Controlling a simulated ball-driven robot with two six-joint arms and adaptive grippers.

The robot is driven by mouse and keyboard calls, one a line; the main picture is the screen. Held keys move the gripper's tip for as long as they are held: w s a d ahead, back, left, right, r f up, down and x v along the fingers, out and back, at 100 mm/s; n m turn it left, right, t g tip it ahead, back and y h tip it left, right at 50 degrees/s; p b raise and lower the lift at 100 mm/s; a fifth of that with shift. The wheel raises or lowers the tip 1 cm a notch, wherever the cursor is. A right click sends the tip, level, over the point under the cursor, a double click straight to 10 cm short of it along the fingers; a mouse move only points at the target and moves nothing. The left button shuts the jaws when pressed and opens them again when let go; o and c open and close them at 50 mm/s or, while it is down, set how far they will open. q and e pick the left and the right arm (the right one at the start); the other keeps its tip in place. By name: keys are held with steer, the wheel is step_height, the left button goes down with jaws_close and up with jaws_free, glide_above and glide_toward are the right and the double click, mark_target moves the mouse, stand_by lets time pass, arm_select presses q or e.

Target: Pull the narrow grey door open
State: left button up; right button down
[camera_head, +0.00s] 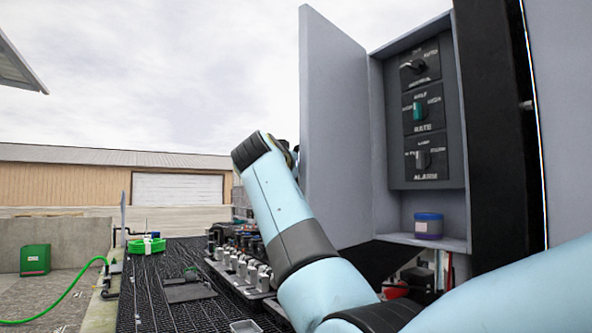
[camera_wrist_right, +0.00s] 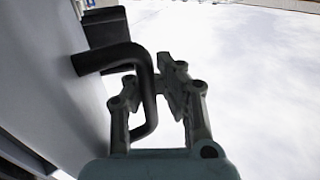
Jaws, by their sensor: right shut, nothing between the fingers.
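The narrow grey door (camera_head: 333,130) stands swung well open at the left side of the grey cabinet, its inner face towards me in the head view. My right arm reaches past the door's left edge, and its gripper is mostly hidden there. In the right wrist view, the right gripper (camera_wrist_right: 168,76) is shut and empty beside the black bent door handle (camera_wrist_right: 146,85). The handle overlaps one finger in this view; I cannot tell whether they touch. The door's outer face (camera_wrist_right: 50,85) fills the left of that view. My left gripper is not in view.
Inside the cabinet are a panel with three knobs (camera_head: 420,112) and a blue jar (camera_head: 428,226) on the shelf (camera_head: 450,243). A black post (camera_head: 497,130) stands right of it. Low equipment (camera_head: 240,250) sits on black grating (camera_head: 150,285) at lower left. Open sky lies left of the door.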

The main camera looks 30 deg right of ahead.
steer(key=shift+w+a+r, duration=0.15)
steer(key=shift+a+r, duration=0.1)
steer(key=shift+a, duration=0.05)
steer(key=c, duration=1.7)
jaws_free()
steer(key=shift+w+a+f, duration=0.2)
steer(key=shift+w, duration=0.25)
steer(key=o, duration=0.4)
steer(key=shift+s+a, duration=0.15)
steer(key=shift+c, duration=0.2)
steer(key=shift+s, duration=0.1)
